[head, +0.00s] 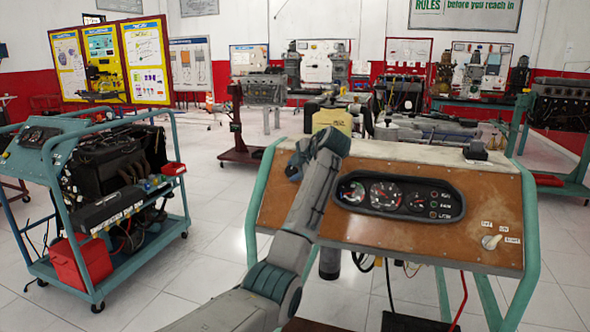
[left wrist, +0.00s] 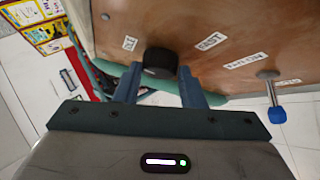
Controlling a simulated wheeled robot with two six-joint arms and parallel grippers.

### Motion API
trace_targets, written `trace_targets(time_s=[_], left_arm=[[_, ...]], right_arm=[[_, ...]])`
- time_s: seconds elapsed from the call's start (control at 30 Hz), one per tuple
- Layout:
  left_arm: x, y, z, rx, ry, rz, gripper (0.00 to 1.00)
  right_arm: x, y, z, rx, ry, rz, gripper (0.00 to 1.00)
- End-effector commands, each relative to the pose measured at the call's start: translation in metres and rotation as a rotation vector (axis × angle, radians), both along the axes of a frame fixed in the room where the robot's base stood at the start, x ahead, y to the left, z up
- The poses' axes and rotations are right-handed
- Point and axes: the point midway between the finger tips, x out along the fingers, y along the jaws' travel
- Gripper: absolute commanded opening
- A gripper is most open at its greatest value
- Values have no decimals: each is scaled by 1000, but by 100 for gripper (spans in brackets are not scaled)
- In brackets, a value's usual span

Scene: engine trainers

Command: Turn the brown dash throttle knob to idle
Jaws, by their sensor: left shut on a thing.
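My right gripper is not in view.
A gauge cluster (head: 400,197) and a key switch (head: 491,242) are on the panel. Green tube frames (head: 256,205) border it. An engine cart (head: 105,190) stands left.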

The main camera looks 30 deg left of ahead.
Motion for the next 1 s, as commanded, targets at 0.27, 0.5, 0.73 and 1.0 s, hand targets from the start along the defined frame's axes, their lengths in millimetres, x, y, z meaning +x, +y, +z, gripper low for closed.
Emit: trace_targets(time_s=[0.27, 0.5, 0.73, 1.0], left_arm=[[2, 2, 4, -88, -24, 83, 13], [2, 2, 3, -117, -31, 109, 13], [2, 2, 3, -120, -32, 112, 13], [2, 2, 3, -119, -31, 111, 58]], right_arm=[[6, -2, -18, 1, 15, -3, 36], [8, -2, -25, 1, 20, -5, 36], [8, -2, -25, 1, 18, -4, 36], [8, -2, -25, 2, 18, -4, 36]])
